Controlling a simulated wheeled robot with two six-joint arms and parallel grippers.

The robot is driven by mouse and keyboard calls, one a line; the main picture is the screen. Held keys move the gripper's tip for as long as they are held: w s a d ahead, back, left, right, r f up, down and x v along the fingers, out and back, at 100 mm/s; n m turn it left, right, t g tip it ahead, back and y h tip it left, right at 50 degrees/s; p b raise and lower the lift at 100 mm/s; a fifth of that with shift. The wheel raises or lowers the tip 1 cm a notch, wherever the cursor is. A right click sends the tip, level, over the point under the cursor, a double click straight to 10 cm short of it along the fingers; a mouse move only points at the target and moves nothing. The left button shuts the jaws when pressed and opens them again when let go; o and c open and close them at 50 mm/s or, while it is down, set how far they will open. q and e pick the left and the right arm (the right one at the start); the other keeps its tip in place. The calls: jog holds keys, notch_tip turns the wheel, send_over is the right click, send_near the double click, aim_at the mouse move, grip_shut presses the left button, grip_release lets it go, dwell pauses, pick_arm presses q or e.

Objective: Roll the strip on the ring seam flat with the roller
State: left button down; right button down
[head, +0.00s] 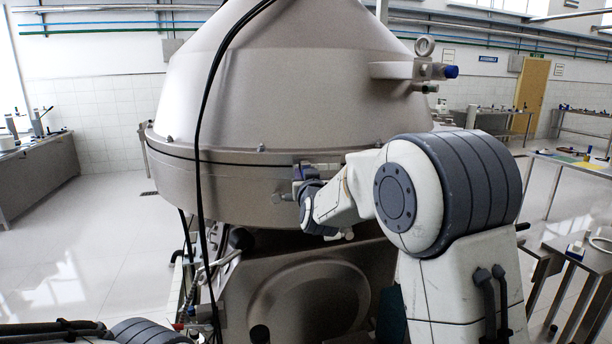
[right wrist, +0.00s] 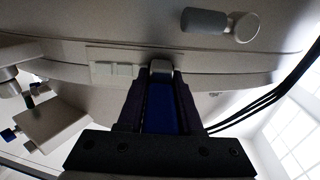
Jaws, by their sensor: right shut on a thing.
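The separator's large steel bowl (head: 280,90) fills the middle of the head view, with the ring seam (head: 225,156) running round its lower edge. In the right wrist view a pale strip (right wrist: 112,66) lies along the seam (right wrist: 225,80), left of my fingers. My right gripper (right wrist: 160,75) is shut on the roller's blue handle (right wrist: 160,108). My left gripper is out of view.
Dark cables (head: 200,140) hang down the front of the bowl. A fitting with a blue cap (head: 450,71) sticks out at the upper right. A grey knob (right wrist: 205,22) projects near the seam in the wrist view. Benches (head: 40,170) stand left and right, with open floor between.

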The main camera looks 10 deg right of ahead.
aim_at(329, 167)
jog(key=shift+w, duration=0.2)
jog(key=shift+d, duration=0.3)
jog(key=d+b, duration=0.2)
jog(key=d, duration=0.1)
jog(key=d+b, duration=0.2)
jog(key=shift+s+d+f, duration=0.1)
jog(key=shift+s+d, duration=0.05)
jog(key=shift+s, duration=0.2)
jog(key=shift+s+d, duration=0.1)
jog(key=shift+d, duration=0.5)
jog(key=shift+a, duration=0.1)
jog(key=shift+w+a+p, duration=0.15)
jog(key=shift+a, duration=1)
jog(key=shift+w+a+p, duration=0.1)
jog(key=shift+w+a, duration=0.1)
jog(key=shift+a, duration=0.9)
jog(key=shift+w+a+p, duration=0.15)
jog(key=shift+a, duration=1)
